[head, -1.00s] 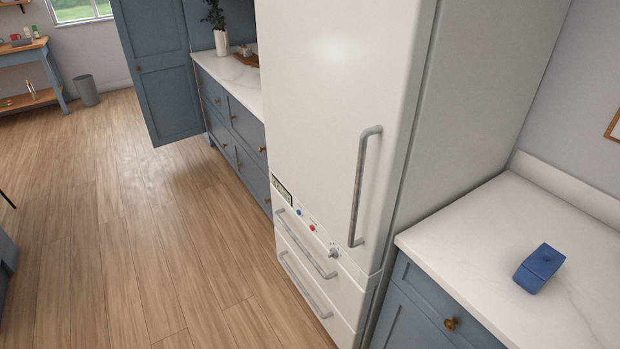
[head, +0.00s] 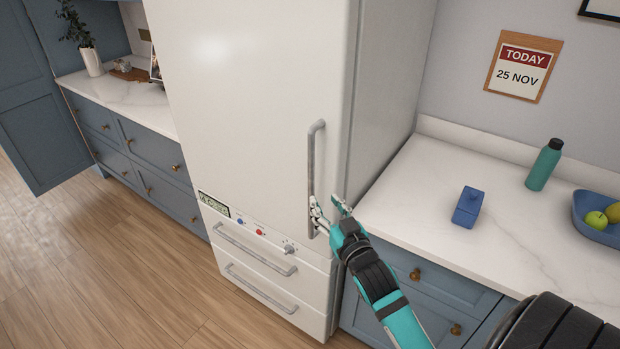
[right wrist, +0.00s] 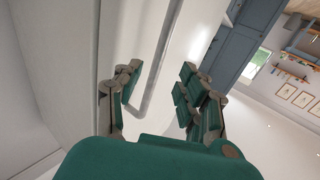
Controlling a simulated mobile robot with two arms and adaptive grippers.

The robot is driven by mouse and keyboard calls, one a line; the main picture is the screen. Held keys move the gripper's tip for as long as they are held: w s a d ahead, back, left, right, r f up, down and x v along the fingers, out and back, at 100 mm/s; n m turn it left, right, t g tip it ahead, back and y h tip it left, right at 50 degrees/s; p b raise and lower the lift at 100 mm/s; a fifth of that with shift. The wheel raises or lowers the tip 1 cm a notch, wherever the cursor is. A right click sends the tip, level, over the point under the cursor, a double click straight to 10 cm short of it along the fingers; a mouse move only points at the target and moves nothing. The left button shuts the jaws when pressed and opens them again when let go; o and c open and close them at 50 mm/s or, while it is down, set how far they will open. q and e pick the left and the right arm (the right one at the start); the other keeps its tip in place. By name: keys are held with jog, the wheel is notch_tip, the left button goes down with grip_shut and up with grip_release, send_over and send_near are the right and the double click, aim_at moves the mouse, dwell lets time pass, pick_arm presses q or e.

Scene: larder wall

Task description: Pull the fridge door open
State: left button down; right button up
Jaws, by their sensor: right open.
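The white fridge door (head: 245,85) is closed, with a long grey vertical handle (head: 312,165) near its right edge. My right gripper (head: 328,208) is open at the lower part of the handle. In the right wrist view the handle (right wrist: 160,65) runs between the open fingers of my gripper (right wrist: 160,100), and the fingers stand apart on either side of it. I cannot tell whether a finger touches the handle. My left gripper is not in view.
Two drawers with grey handles (head: 252,250) and a small control panel (head: 262,232) lie below the door. To the right, a white counter holds a blue box (head: 467,207), a teal bottle (head: 543,165) and a blue fruit bowl (head: 592,222). Wooden floor (head: 110,270) is clear on the left.

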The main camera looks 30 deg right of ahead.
aim_at(312, 185)
jog(key=w, duration=0.3)
jog(key=w+d+p, duration=0.1)
jog(key=w, duration=0.4)
jog(key=shift+w+d+p, duration=0.35)
jog(key=shift+d+p, duration=0.05)
jog(key=shift+w, duration=0.3)
jog(key=c, duration=0.8)
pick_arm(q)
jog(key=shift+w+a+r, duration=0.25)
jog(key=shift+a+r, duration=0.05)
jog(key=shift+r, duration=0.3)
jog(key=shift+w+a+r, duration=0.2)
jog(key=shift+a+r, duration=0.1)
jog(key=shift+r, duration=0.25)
pick_arm(e)
grip_shut()
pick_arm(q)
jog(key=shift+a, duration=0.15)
pick_arm(e)
jog(key=shift+w+f, duration=0.1)
jog(key=shift+f, duration=0.1)
